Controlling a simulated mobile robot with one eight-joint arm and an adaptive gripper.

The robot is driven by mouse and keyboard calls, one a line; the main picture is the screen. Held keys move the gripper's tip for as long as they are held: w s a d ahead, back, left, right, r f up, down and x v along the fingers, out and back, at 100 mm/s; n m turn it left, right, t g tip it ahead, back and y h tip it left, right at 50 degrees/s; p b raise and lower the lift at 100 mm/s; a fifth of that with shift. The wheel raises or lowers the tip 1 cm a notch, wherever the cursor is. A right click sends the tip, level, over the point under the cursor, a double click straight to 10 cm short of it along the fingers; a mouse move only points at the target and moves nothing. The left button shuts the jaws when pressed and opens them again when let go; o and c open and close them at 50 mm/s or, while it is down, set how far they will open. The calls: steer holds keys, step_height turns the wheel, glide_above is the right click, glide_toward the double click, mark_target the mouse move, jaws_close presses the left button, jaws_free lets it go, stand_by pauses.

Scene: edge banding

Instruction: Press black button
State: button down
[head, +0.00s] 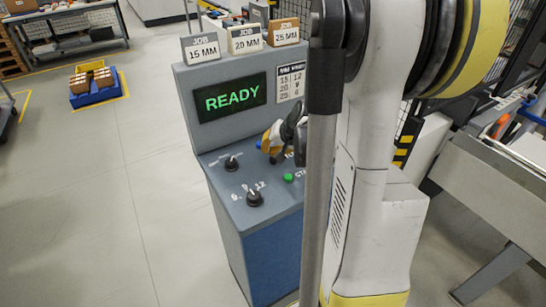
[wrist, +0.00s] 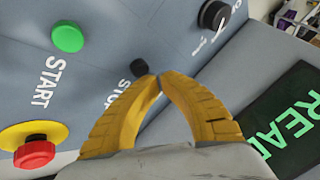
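The small black button (wrist: 139,67) is on the grey sloped panel in the wrist view, beside a partly covered label that seems to read STOP. My gripper (wrist: 156,82) has its two yellow fingers closed together at the tips, with nothing between them. The tips are right beside the black button in the picture; I cannot tell whether they touch it. In the head view my gripper (head: 268,147) is over the upper part of the console's panel, and the black button is hidden there.
A green START button (head: 288,178) also shows in the wrist view (wrist: 67,36). A red mushroom button (wrist: 34,153) sits on a yellow base. Two black knobs (head: 254,198) are on the panel. The screen (head: 231,97) reads READY. Job blocks (head: 246,39) stand on top.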

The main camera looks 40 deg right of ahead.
mark_target(270, 158)
steer(key=shift+r, duration=0.2)
step_height(270, 158, up, 5)
steer(key=p, duration=0.4)
steer(key=shift+f, duration=0.1)
stand_by(0.9)
steer(key=s+a+r+n+b, duration=0.2)
steer(key=a+n+b, duration=0.25)
steer(key=a, duration=1.15)
steer(key=s+a+f+n+y+b, duration=0.1)
steer(key=s+a+n+b, duration=0.4)
steer(key=s+a, duration=0.6)
steer(key=shift+a+f+n, duration=0.45)
steer(key=shift+a, duration=0.6)
steer(key=shift+w, duration=0.1)
